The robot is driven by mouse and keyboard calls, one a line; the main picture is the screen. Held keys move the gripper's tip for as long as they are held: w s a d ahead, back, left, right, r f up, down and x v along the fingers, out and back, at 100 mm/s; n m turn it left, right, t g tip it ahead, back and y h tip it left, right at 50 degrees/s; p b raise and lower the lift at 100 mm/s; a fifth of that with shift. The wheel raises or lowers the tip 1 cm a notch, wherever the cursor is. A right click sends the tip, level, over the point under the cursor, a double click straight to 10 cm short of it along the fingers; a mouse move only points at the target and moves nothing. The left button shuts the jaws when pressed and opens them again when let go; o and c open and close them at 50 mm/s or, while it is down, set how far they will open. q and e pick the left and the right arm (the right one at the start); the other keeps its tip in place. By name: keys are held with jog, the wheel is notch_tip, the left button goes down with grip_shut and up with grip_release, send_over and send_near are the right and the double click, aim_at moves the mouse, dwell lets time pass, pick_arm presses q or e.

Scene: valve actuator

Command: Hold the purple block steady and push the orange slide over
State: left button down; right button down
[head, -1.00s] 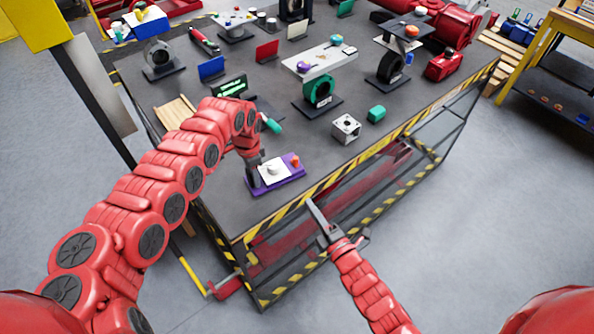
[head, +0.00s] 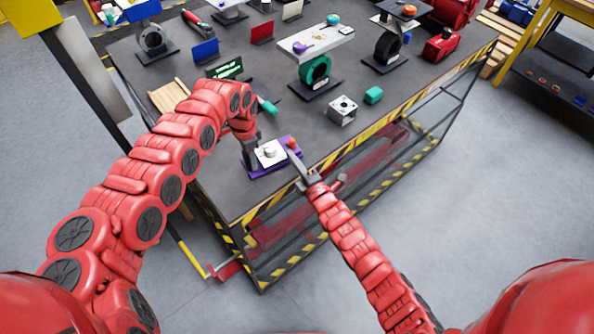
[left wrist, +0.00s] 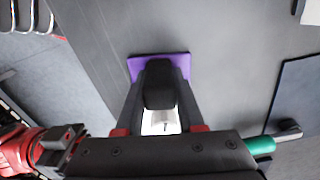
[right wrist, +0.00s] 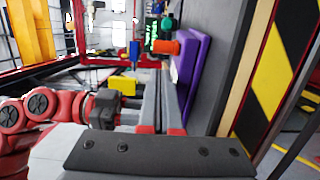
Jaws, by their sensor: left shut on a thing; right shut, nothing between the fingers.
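The purple block (head: 262,172) lies near the table's front edge, with a white plate (head: 270,152) on top and an orange slide (head: 292,143) at its right end. My left gripper (head: 250,158) is shut on the block's left end; in the left wrist view the purple block (left wrist: 135,68) shows around the fingers (left wrist: 160,78). My right gripper (head: 296,162) is shut and empty, its tips close to the block's right end. In the right wrist view the orange slide (right wrist: 163,47) stands out from the purple block (right wrist: 196,60), just beyond the fingertips (right wrist: 166,72). I cannot tell whether they touch.
A green-handled tool (head: 268,106) lies behind the block. A metal cube (head: 342,110) and a green piece (head: 373,95) stand to the right. The striped table edge (head: 350,150) runs beneath my right gripper. Several stands and coloured panels fill the back.

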aim_at(291, 142)
jog(key=shift+w+d, duration=0.3)
jog(key=shift+w, duration=0.65)
jog(key=shift+w+a+r, duration=0.1)
jog(key=shift+w+a, duration=0.1)
jog(key=shift+w, duration=0.05)
jog(key=shift+w+a, duration=0.3)
jog(key=shift+w, duration=0.3)
